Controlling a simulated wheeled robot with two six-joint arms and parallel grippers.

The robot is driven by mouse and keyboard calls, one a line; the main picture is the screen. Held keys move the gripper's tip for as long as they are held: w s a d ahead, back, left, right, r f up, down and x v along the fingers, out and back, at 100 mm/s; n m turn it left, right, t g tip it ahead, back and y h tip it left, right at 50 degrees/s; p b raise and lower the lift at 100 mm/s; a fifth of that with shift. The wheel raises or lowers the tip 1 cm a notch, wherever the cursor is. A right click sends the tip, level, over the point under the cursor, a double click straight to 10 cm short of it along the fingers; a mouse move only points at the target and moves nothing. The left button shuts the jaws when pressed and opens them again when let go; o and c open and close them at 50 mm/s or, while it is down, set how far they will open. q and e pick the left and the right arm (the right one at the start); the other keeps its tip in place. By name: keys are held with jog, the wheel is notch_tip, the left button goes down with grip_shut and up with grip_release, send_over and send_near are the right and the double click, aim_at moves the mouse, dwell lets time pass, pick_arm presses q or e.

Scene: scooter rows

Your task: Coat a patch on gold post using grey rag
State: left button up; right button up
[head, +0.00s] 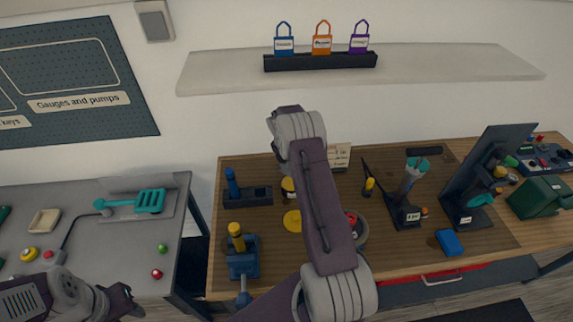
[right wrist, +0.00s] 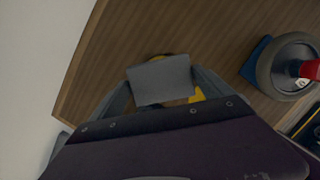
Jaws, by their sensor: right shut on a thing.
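A gold post (head: 237,238) stands in a blue vise-like holder (head: 243,262) at the front left of the wooden bench. My right gripper (right wrist: 162,92) is shut on the grey rag (right wrist: 160,80), a flat grey piece between its fingers in the right wrist view. In the head view my right arm hides that gripper and the rag. Bits of yellow (right wrist: 197,95) show beside and behind the rag; I cannot tell what they belong to. My left arm shows at the lower left, but its gripper is not clearly in view.
A grey table (head: 120,250) stands left, across a gap. A shelf (head: 430,68) hangs above.

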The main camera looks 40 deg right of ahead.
jog(key=shift+w+a+f+b, duration=0.2)
jog(key=shift+f+b, duration=0.25)
jog(key=shift+f, duration=0.15)
jog(key=b+x, duration=0.4)
jog(key=shift+s+a+f, duration=0.15)
jog(key=shift+s+a, duration=0.15)
jog(key=shift+a, duration=0.05)
jog(key=shift+f, duration=0.3)
jog(key=shift+w+f+b, duration=0.1)
jog(key=shift+b, duration=0.2)
jog(key=shift+f, duration=0.4)
jog(key=shift+a, duration=0.1)
dwell(0.9)
